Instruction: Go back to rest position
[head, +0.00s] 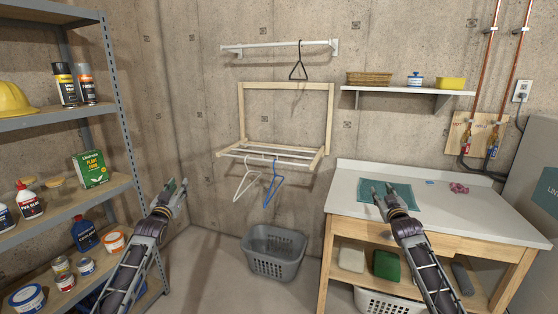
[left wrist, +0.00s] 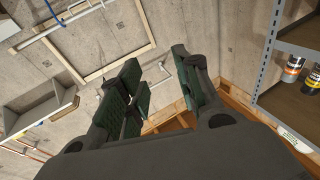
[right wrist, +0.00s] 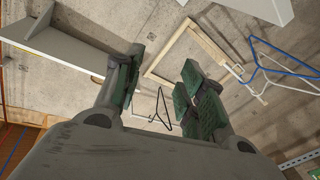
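My left gripper (head: 176,190) is raised in the air between the shelving unit and the wooden drying rack. In the left wrist view its fingers (left wrist: 165,95) are apart with nothing between them. My right gripper (head: 379,191) is raised in front of the worktable and overlaps a teal cloth (head: 400,188) lying on it in the head view. In the right wrist view its fingers (right wrist: 155,90) are apart and empty.
A metal shelving unit (head: 117,85) with bottles and cans stands at the left. The worktable (head: 460,195) is at the right. A grey basket (head: 273,250) sits on the floor between them. A wooden rack (head: 240,115) with hangers is on the wall.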

